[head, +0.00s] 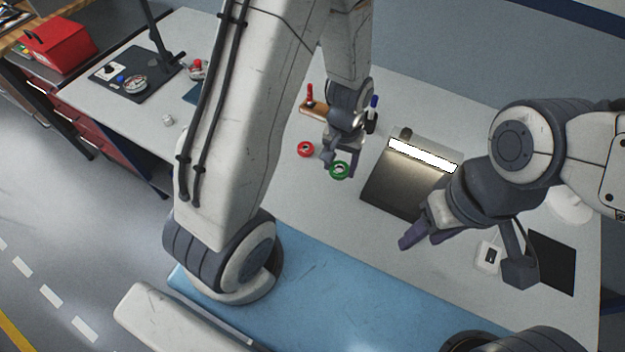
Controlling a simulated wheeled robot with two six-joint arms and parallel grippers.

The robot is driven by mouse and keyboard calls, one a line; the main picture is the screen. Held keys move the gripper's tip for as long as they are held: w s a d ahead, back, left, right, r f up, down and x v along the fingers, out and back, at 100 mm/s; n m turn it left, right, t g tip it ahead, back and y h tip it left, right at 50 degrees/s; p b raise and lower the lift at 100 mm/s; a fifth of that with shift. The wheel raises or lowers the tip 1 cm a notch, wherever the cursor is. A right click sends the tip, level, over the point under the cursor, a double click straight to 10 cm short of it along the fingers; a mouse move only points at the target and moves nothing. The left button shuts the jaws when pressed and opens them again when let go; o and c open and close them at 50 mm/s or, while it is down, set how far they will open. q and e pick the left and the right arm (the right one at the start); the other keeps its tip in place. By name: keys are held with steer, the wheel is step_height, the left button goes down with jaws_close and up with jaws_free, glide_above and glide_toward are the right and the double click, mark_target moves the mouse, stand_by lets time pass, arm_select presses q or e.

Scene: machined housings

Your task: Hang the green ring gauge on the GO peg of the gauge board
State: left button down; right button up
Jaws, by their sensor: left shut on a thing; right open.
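The green ring gauge (339,170) is at the fingertips of my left gripper (340,163), which is shut on it over the pale table. I cannot tell how high the ring is above the table. A red ring (306,149) lies just to its left. Right of the green ring is a dark metallic panel (402,185) with a bright white strip along its far edge. I cannot tell whether it is the gauge board, and no GO peg or lettering is readable. My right gripper (464,252) is open and empty, near the panel's right side.
A wooden block with a red-handled item (312,104) and a dark holder with a blue top (372,110) stand behind my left gripper. A small white box (488,256) and black mat (553,262) lie at right.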

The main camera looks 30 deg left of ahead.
mark_target(332, 167)
arm_select(q)
steer(key=s+d+r+n+b, duration=0.2)
steer(key=s+d+r, duration=0.1)
steer(key=s+d, duration=0.35)
steer(key=shift+n, duration=0.3)
steer(key=w+a+f, duration=0.2)
steer(key=a, duration=0.1)
steer(key=w+a+f+p, duration=0.1)
steer(key=w+a+f, duration=0.1)
steer(key=a, duration=0.1)
steer(key=w+a+f, duration=0.2)
steer(key=w, duration=0.1)
steer(key=shift+w+a+f, duration=0.1)
steer(key=shift+a, duration=0.3)
steer(key=shift+w+f, duration=0.1)
steer(key=shift+f, duration=0.1)
step_height(332, 167, down, 4)
steer(key=shift+r+p, duration=0.15)
steer(key=shift+p, duration=0.45)
arm_select(e)
steer(key=shift+f, duration=0.3)
arm_select(q)
steer(key=shift+f, duration=0.2)
arm_select(e)
steer(key=shift+f, duration=0.1)
